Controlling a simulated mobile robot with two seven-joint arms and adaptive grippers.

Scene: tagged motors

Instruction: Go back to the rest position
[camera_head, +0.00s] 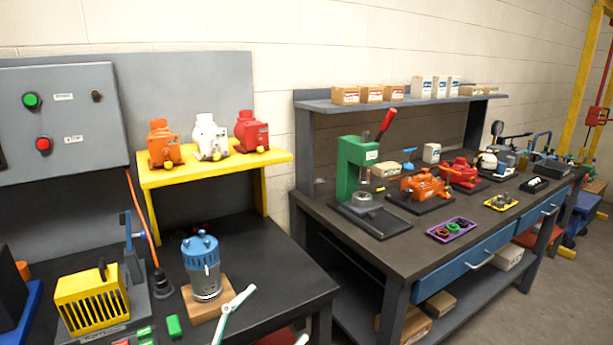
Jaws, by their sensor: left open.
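My left gripper (270,315) shows at the bottom edge, in front of the near bench's right part. Its pale fingers are spread apart with nothing between them; the rest of it is out of the frame. A blue-and-grey motor (203,270) stands upright on a wooden block (206,306), just left of the gripper's raised finger and apart from it, as far as I can tell. An orange motor (163,144), a white motor (209,139) and a red motor (250,132) stand in a row on a yellow shelf (215,168). My right gripper is not in view.
A grey control box (60,120) hangs at the left. A yellow slotted fixture (91,300) and green pieces (174,327) are on the near bench (290,286). A second bench (407,255) at the right holds a green press (355,170) and other parts. A gap separates the benches.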

